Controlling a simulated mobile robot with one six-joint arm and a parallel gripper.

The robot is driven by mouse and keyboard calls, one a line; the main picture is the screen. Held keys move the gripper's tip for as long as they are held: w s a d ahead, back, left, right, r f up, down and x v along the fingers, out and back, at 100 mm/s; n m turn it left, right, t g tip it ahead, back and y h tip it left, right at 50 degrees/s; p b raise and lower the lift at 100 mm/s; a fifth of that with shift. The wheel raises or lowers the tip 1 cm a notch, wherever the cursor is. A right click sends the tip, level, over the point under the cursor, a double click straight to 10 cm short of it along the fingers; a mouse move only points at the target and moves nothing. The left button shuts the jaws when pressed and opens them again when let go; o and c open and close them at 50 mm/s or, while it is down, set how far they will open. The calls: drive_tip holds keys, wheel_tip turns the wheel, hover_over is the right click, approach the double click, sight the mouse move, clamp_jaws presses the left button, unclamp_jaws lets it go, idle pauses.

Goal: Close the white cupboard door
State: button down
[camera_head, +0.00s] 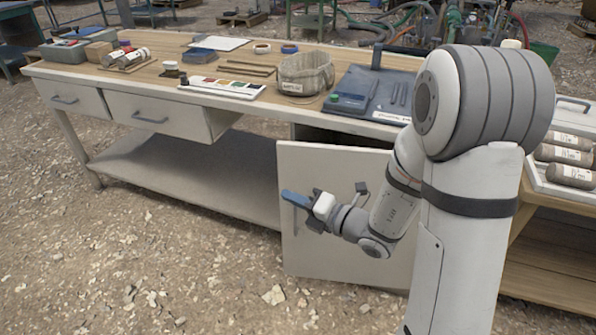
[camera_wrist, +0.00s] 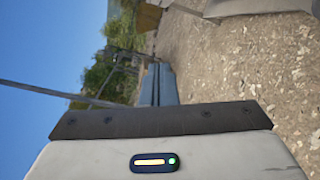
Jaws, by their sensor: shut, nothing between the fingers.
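The white cupboard door (camera_head: 335,258) is under the right part of the long bench in the head view. It stands ajar, with a dark opening (camera_head: 345,137) showing above its top edge. A grey handle is faintly visible near its left edge, partly hidden by my gripper. My gripper (camera_head: 288,196) is in front of the door's left part, its blue fingers shut and empty, pointing left. I cannot tell whether it touches the door. In the wrist view, the shut blue fingers (camera_wrist: 160,75) point over gravel; the door is not clearly identifiable there.
The bench top (camera_head: 215,62) holds a fabric basket (camera_head: 305,73), a dark tray (camera_head: 375,93) and several small items. A drawer (camera_head: 160,118) sticks out at left, above a low shelf (camera_head: 195,175). Tubes lie in a white tray (camera_head: 560,182) at right. Gravel in front is open.

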sight(292, 163)
drive_tip(key=w+d+f+m+t+h+b, duration=0.1)
drive_tip(key=w+d+f+m+t+h, duration=0.35)
drive_tip(key=m, duration=0.35)
drive_tip(key=shift+m+t+y, duration=0.25)
drive_tip(key=shift+m+t, duration=0.05)
drive_tip(key=shift+t, duration=0.05)
drive_tip(key=w+a, duration=0.1)
drive_tip(key=w, duration=0.2)
drive_tip(key=w+a+b, duration=0.1)
drive_tip(key=w+a, duration=0.1)
drive_tip(key=w, duration=0.2)
drive_tip(key=w+a+b, duration=0.1)
drive_tip(key=w, duration=0.3)
drive_tip(key=shift+w+a+f, duration=0.2)
drive_tip(key=shift+a+f, duration=0.05)
drive_tip(key=shift+a, duration=0.05)
drive_tip(key=shift+w+r, duration=0.1)
drive_tip(key=shift+w, duration=0.55)
drive_tip(key=shift+d, duration=0.15)
